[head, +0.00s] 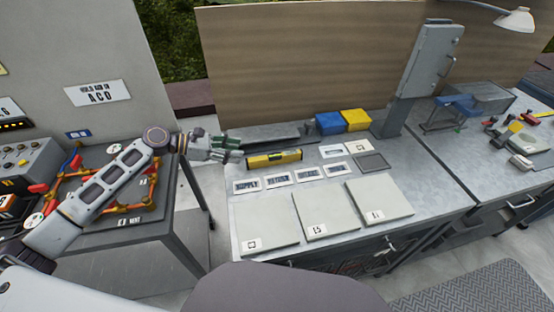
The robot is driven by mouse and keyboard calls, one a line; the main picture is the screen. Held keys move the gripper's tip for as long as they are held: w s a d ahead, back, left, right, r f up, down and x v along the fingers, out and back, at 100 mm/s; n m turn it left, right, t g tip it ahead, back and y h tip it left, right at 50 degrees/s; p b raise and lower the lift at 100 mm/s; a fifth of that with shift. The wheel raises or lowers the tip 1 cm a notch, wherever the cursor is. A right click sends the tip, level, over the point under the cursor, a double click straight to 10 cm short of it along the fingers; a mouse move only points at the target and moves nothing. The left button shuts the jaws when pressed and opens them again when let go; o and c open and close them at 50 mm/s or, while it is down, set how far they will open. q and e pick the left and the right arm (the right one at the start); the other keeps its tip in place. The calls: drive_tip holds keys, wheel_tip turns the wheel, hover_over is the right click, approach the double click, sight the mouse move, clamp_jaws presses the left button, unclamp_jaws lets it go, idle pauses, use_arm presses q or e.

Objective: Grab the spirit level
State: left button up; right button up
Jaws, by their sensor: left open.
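The spirit level (274,159) is a short yellow bar with a dark middle section. It lies on the grey metal workbench (436,187), behind a row of small labelled plates. My left gripper (240,149) is open and empty. It is just left of the level's left end, with its fingers pointing right towards it. I cannot tell whether the fingers touch the level. My right gripper is not in view.
Blue (329,123) and yellow (356,119) bins stand at the back of the bench. Pale square panels (327,218) lie in front. A grey upright box (430,60) rises at the right. Copper pipework (124,208) sits on the left table under my left arm.

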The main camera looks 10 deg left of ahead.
sight(270, 156)
use_arm(q)
drive_tip(key=shift+s+r, duration=0.1)
drive_tip(key=shift+d, duration=0.2)
drive_tip(key=shift+x, duration=0.8)
drive_tip(key=x, duration=0.6)
drive_tip(key=shift+a, duration=0.1)
drive_tip(key=shift+d+f, duration=0.3)
drive_tip(key=shift+d, duration=0.15)
drive_tip(key=shift+w+d+f, duration=0.25)
drive_tip(key=shift+d, duration=0.4)
drive_tip(key=shift+x, duration=0.95)
drive_tip(key=shift+w+d+f, duration=0.1)
drive_tip(key=shift+d+f, duration=0.1)
drive_tip(key=shift+d, duration=0.45)
drive_tip(key=shift+w+d+f, duration=0.1)
drive_tip(key=shift+d, duration=0.05)
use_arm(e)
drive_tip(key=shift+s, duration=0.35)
